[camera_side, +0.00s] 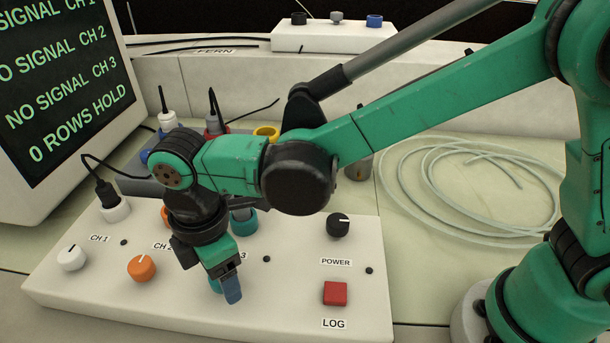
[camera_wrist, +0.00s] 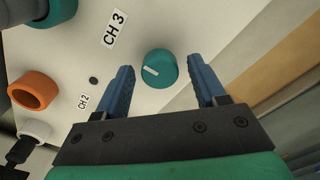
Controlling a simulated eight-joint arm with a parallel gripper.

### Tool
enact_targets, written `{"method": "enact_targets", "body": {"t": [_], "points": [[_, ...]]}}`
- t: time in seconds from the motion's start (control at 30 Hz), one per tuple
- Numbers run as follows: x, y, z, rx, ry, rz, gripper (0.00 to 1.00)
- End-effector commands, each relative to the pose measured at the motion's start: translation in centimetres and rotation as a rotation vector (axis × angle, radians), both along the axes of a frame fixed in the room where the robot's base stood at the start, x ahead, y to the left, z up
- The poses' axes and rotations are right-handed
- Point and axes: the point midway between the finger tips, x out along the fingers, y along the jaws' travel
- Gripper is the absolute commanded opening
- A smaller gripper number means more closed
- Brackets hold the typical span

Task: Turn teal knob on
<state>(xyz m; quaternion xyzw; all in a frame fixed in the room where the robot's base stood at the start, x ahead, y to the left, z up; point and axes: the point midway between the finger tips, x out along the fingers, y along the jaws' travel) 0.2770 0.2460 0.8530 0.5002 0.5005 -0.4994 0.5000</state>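The teal knob (camera_wrist: 160,68) sits on the white panel below the CH 3 label, with a white pointer line on its top. In the wrist view it lies ahead of and between my two blue fingertips. In the side view only a sliver of the teal knob (camera_side: 215,285) shows behind my gripper (camera_side: 229,288). My gripper (camera_wrist: 165,84) is open, with a gap between the fingers and nothing held. The fingers appear apart from the knob; how far above it they are I cannot tell.
The white panel (camera_side: 90,290) also carries a white knob (camera_side: 72,257), an orange knob (camera_side: 141,268), a black POWER knob (camera_side: 338,224) and a red LOG button (camera_side: 335,293). Sockets with cables line its back. A monitor (camera_side: 60,100) stands left; coiled tubing (camera_side: 460,185) lies right.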

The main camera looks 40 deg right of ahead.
Motion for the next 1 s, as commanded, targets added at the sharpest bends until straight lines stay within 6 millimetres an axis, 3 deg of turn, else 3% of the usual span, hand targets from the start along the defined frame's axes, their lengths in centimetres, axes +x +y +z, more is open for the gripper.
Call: {"method": "enact_targets", "body": {"t": [0.03,0.2,0.57,1.0], "points": [[0.0,0.0,0.01,0.0,0.0,0.0,0.47],[0.0,0.0,0.02,0.0,0.0,0.0,0.0],[0.0,-0.01,0.04,-0.001,0.0,-0.046,0.0],[0.0,-0.02,0.05,-0.002,0.0,-0.374,0.0]]}}
